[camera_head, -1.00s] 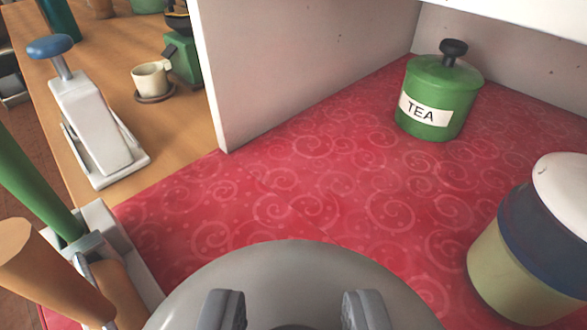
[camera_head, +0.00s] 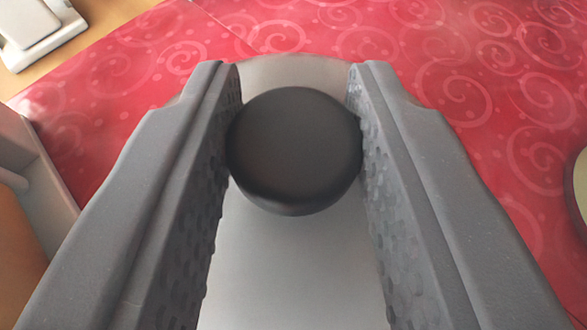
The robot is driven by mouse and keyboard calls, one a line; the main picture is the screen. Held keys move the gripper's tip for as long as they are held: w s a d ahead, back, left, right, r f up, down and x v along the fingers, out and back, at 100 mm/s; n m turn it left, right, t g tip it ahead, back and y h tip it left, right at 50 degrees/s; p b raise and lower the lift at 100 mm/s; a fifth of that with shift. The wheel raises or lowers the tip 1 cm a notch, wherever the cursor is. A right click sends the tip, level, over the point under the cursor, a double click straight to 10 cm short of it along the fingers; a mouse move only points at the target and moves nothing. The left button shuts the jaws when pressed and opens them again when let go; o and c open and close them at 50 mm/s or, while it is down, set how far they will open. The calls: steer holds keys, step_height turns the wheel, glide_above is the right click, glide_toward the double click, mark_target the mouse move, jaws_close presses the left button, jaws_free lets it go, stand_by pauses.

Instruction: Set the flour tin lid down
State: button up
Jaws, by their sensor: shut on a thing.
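The flour tin lid (camera_head: 290,270) is a grey, smooth disc with a round black knob (camera_head: 294,150) on top. It fills the lower middle of the head view, partly hidden behind my fingers. My gripper (camera_head: 294,100) is shut on the knob, with one textured finger touching each side of it. Whether the lid rests on something or hangs free cannot be told. No tin body shows under it.
The red swirl-patterned oilcloth (camera_head: 420,50) spreads beyond and right of the lid, mostly clear. A pale tray edge (camera_head: 40,165) lies at left, and a white object's base (camera_head: 40,35) at top left. A pale curved thing cuts the right edge.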

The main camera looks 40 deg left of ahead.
steer(key=shift+f, duration=0.4)
steer(key=shift+d+r, duration=0.1)
steer(key=shift+f, duration=0.4)
steer(key=shift+w+f+b, duration=0.1)
steer(key=shift+f+b, duration=0.25)
steer(key=o, duration=1)
steer(key=shift+r, duration=0.1)
